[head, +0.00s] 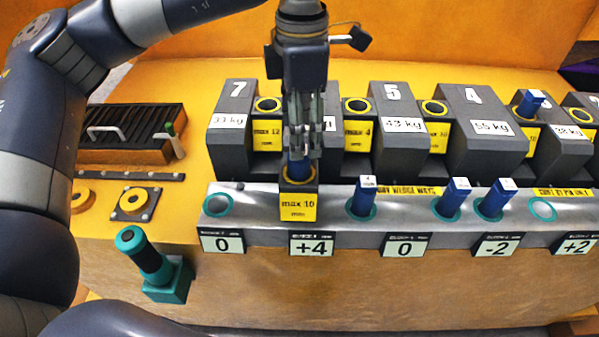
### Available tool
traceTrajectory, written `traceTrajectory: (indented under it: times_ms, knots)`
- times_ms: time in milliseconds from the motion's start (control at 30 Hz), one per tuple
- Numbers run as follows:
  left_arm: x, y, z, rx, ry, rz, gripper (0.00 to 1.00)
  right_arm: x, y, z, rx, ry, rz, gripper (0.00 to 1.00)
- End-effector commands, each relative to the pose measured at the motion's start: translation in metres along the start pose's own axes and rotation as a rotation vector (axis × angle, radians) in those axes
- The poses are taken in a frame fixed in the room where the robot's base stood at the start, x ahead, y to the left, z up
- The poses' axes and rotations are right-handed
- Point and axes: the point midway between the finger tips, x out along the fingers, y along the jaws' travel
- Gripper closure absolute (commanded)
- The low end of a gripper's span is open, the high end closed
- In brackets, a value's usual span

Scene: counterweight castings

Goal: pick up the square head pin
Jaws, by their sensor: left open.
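A blue pin (298,169) stands upright in the yellow-ringed hole of a small dark block labelled "max 10" (298,205), above the "+4" plate. My left gripper (303,150) points down over this pin. Its fingers are open and come down around the pin's top, hiding the head; whether they touch it I cannot tell. Other blue pins with pale square tops stand in the grey rail (405,203): one above the second "0" plate (363,197) and two near the "-2" plate (453,198) (496,198). Another blue pin (529,103) sits in a casting behind. My right gripper is not in view.
Dark numbered castings (397,105) stand in a row close behind the rail. Teal-ringed holes at the left (217,204) and right (543,208) are empty. A teal and black handled tool (150,262) is at the front left. A slotted black rack (128,130) lies behind.

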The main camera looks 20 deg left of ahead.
Motion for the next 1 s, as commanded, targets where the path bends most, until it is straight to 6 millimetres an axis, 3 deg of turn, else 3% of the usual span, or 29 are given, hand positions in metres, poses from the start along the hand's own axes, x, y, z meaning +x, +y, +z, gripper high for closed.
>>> traceTrajectory:
  times_ms: [233, 500, 767, 800, 1000]
  knots:
    - [0.019, -0.002, -0.002, 0.0, 0.002, -0.003, 0.42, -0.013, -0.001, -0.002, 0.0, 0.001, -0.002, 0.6]
    - [0.056, -0.003, -0.003, 0.0, 0.001, -0.004, 0.42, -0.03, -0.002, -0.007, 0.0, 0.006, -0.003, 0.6]
    - [0.063, -0.003, -0.002, 0.0, -0.002, -0.002, 0.42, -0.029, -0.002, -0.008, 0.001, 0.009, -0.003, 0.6]
    - [0.062, -0.003, -0.002, 0.0, -0.002, -0.002, 0.45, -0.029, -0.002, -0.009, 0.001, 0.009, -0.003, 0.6]
    - [0.062, -0.003, -0.002, 0.0, -0.002, -0.002, 0.9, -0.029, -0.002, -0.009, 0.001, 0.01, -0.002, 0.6]
